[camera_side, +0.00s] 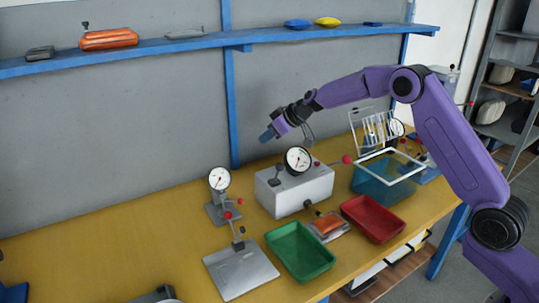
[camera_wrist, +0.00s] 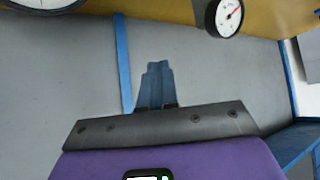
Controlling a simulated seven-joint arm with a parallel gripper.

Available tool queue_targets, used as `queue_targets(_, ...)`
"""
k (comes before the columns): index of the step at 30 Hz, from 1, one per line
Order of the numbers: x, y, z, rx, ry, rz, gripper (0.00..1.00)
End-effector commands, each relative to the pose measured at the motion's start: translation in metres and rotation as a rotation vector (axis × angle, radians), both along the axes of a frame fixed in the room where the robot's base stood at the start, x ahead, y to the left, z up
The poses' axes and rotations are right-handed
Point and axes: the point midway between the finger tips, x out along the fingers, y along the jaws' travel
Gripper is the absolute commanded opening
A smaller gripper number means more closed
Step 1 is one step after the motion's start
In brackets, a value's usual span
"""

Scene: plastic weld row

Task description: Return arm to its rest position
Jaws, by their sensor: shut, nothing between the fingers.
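My gripper (camera_side: 266,136) is at the end of my purple arm, in the air above the bench and left of the dial on the white box. Its blue fingers are shut with nothing between them. In the wrist view the blue fingers (camera_wrist: 157,84) lie together in front of the grey wall. No object is held or touched by the fingers.
A white box with a dial gauge (camera_side: 298,160) stands below my gripper. A smaller gauge stand (camera_side: 222,205), a green tray (camera_side: 301,252), a red tray (camera_side: 372,219) and a blue bin (camera_side: 380,183) stand on the yellow bench (camera_side: 100,255). A blue shelf (camera_side: 215,41) runs along the wall.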

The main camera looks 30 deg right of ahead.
Motion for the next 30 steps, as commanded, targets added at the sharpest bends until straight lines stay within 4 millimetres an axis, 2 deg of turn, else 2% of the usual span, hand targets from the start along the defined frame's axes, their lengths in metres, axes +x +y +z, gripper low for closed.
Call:
queue_targets(14,0.0,0.0,0.001,-0.001,0.001,0.001,0.0)
queue_targets(17,-0.007,0.007,0.004,0.0,0.009,0.015,0.0)
queue_targets(20,-0.028,0.027,0.01,0.001,0.042,0.056,0.0)
queue_targets(23,-0.065,0.054,0.018,-0.001,0.095,0.118,0.0)
queue_targets(27,-0.131,0.087,0.028,-0.021,0.184,0.209,0.0)
queue_targets(30,-0.181,0.101,0.032,-0.045,0.247,0.268,0.0)
